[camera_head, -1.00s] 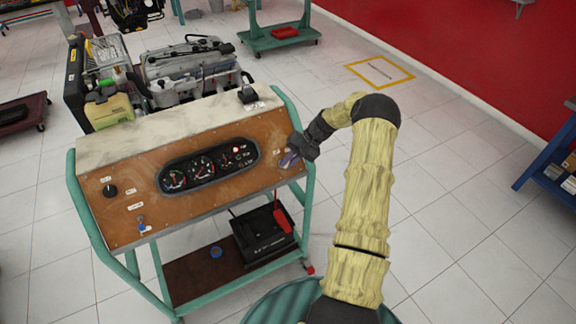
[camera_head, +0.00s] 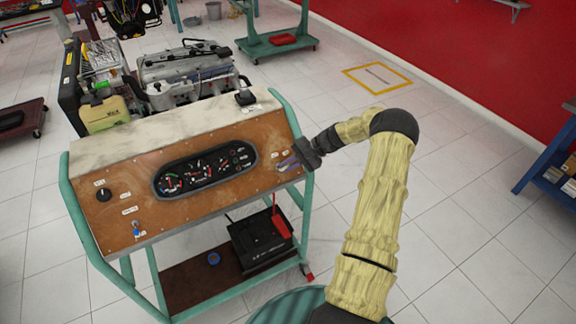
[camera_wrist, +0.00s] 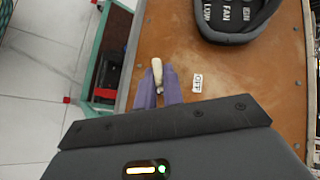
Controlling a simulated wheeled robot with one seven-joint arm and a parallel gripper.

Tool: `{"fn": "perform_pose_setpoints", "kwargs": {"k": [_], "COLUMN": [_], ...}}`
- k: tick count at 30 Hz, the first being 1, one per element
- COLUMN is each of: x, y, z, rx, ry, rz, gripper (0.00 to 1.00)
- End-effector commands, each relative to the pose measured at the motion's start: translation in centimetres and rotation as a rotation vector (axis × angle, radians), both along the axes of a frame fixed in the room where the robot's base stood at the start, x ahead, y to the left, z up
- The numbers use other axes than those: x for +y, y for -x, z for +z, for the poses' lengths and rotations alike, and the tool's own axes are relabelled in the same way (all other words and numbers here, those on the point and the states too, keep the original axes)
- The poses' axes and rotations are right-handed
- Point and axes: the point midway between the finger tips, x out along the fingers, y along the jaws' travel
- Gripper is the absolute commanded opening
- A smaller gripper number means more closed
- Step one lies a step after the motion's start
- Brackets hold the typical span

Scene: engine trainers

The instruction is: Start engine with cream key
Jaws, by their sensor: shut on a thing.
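The cream key (camera_wrist: 157,74) shows in the wrist view between the purple fingers of my gripper (camera_wrist: 158,89). My gripper is shut on it, at the brown instrument panel (camera_head: 222,191). A small label reading OFF (camera_wrist: 197,83) is to the right of the key. In the head view my gripper (camera_head: 287,164) is at the panel's right end, and the key is too small to make out. The key's tip and any lock around it are hidden. The dark gauge cluster (camera_head: 206,169) has no red lamp lit that I can see. The engine (camera_head: 186,76) stands behind the panel.
A black knob (camera_head: 104,195) and a blue-tipped switch (camera_head: 136,228) are on the panel's left part. A black battery (camera_head: 262,240) with a red part sits on the shelf below. The green frame (camera_head: 291,117) edges the stand.

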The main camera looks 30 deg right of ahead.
Motion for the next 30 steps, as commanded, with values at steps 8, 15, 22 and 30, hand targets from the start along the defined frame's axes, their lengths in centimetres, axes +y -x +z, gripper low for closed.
{"fn": "perform_pose_setpoints", "kwargs": {"k": [8, 15, 22, 30], "x": [-0.1, -0.3, -2.3, -6.1], "y": [0.0, 0.1, 0.9, 2.6], "z": [0.1, 0.2, 1.7, 5.0], "rx": [-0.002, -0.001, -0.003, -0.003], "ry": [0.002, 0.002, 0.004, 0.004], "rz": [-0.002, -0.001, -0.004, -0.004], "gripper": [0.31, 0.31, 0.31, 0.31]}}
